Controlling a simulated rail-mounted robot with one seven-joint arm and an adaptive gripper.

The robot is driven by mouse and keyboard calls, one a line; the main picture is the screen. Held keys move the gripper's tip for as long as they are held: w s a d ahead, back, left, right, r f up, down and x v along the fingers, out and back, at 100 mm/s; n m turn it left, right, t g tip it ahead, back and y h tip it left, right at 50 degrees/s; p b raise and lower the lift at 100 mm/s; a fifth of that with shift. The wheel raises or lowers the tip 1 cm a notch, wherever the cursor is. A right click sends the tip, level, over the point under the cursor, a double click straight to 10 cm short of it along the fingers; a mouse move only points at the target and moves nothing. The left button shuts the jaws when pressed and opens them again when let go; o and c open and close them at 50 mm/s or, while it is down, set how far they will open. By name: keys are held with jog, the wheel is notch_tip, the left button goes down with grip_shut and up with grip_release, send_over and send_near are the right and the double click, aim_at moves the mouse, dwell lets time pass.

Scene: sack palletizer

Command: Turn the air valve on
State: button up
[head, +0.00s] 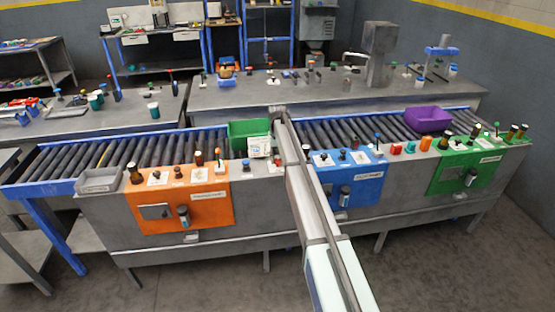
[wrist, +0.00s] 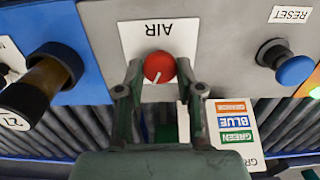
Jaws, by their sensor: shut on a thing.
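The air valve is a round red knob (wrist: 159,67) on a white plate lettered AIR (wrist: 135,35), which reads upside down in the wrist view. A white line on the knob points toward the bottom of the picture, slightly left. My gripper (wrist: 158,74) is shut on the knob, one finger on each side.
A blue RESET button (wrist: 296,70) sits to the right of the knob, and a dark knobbed cylinder (wrist: 50,78) to the left. A card with coloured labels (wrist: 236,128) stands close by.

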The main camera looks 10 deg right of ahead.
aim_at(278, 160)
jog(key=shift+m, duration=0.5)
jog(key=o, duration=1.1)
jog(key=shift+f, duration=0.1)
jog(key=shift+o, duration=0.2)
notch_tip(278, 160, up, 12)
